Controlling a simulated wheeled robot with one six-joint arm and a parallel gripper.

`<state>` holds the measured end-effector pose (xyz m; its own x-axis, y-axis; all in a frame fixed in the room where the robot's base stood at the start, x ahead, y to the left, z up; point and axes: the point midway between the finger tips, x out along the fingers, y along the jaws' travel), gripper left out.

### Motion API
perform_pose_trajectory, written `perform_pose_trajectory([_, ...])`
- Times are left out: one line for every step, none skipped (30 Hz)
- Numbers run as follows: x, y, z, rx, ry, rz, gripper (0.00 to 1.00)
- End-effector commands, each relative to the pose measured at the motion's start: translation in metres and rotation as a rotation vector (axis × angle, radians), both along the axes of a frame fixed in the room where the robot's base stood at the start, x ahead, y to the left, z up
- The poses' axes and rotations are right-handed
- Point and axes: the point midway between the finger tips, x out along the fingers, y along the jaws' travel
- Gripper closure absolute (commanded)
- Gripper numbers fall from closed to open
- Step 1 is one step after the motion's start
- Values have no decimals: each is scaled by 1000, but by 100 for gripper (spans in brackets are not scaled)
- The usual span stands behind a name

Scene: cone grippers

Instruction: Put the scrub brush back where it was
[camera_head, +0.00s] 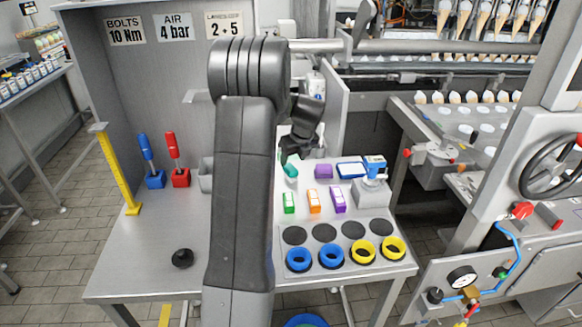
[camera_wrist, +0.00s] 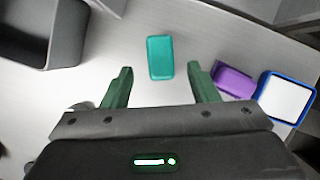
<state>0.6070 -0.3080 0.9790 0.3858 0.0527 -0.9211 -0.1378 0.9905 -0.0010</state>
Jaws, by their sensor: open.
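A teal, rounded block (camera_wrist: 160,57) lies on the grey table ahead of my gripper in the wrist view; it also shows in the head view (camera_head: 291,171) below my gripper. No bristles show on it, so I cannot tell whether it is the scrub brush. My gripper (camera_wrist: 158,78) is open, with its two green fingers apart and nothing between them. In the head view my gripper (camera_head: 288,157) is partly hidden by my arm. A purple block (camera_wrist: 233,82) lies to the right of the teal one, beside a blue-rimmed white tray (camera_wrist: 288,97).
A grey bin (camera_wrist: 40,35) stands at upper left in the wrist view. In the head view, green (camera_head: 289,203), orange (camera_head: 313,202) and purple (camera_head: 338,200) pieces lie nearer. Blue (camera_head: 153,178) and red (camera_head: 180,177) holders stand left. A black knob (camera_head: 182,258) sits front left.

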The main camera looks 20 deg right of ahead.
Motion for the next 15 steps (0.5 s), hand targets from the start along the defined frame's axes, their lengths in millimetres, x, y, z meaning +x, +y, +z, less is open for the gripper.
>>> perform_pose_trajectory([-4,-1,11,-1,-3,-1,46])
perform_pose_trajectory([-6,-1,16,-1,-3,-1,46])
perform_pose_trajectory([-9,-2,23,-2,-2,-1,46])
perform_pose_trajectory([-11,-2,27,-2,-2,-1,46])
perform_pose_trajectory([-13,-2,31,-2,-2,-1,46])
perform_pose_trajectory([-15,-3,36,-2,-1,-1,46])
perform_pose_trajectory([-17,-3,39,-2,-1,-1,46])
perform_pose_trajectory([-18,-3,42,-1,-1,0,46])
perform_pose_trajectory([-19,-3,45,-1,0,0,46])
perform_pose_trajectory([-20,-3,46,-1,0,0,46])
perform_pose_trajectory([-20,-3,48,-1,0,0,46])
perform_pose_trajectory([-21,-3,49,-1,1,0,46])
perform_pose_trajectory([-21,-3,49,0,1,0,46])
perform_pose_trajectory([-21,-3,50,0,1,0,46])
perform_pose_trajectory([-21,-3,50,-1,1,1,46])
